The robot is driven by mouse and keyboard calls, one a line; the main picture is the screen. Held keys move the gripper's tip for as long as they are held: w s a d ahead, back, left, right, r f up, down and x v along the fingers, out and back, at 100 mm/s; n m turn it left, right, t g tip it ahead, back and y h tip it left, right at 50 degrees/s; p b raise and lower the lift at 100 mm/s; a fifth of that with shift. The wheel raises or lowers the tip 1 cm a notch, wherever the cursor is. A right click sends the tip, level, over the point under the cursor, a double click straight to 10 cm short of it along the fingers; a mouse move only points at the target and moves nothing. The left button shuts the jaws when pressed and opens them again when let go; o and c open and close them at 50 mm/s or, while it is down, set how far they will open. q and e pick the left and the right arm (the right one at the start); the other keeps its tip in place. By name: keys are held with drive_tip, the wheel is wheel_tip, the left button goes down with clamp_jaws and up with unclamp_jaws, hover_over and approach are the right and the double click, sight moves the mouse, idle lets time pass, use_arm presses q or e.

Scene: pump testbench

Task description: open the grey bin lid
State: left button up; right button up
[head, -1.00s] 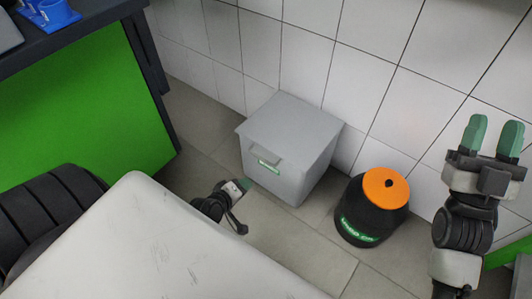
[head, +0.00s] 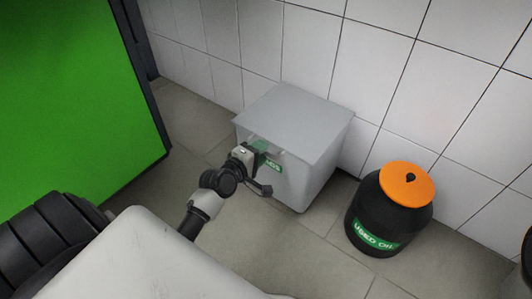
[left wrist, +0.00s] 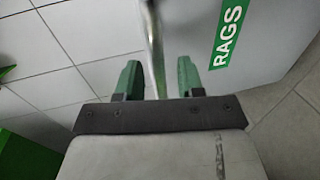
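The grey bin (head: 308,181) stands on the floor against the tiled wall, with its flat grey lid (head: 295,117) down and closed. A green label is on its front; in the left wrist view this label (left wrist: 228,32) reads RAGS. My left gripper (head: 259,147) is at the upper front of the bin, just under the lid's front edge, and covers the handle area. In the left wrist view the green fingers of the left gripper (left wrist: 158,78) are apart, with a narrow grey bar (left wrist: 155,45) between them. I cannot tell whether they touch it. My right gripper is out of view.
A black used-oil drum (head: 377,220) with an orange lid (head: 406,184) stands right of the bin. A green panel (head: 65,85) of a bench is at the left. The tiled floor in front of the bin is clear.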

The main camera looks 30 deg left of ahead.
use_arm(q)
drive_tip(key=shift+b+x, duration=0.5)
drive_tip(key=shift+x, duration=1)
drive_tip(key=shift+c, duration=0.3)
drive_tip(key=c, duration=0.5)
drive_tip(key=shift+f, duration=0.15)
clamp_jaws()
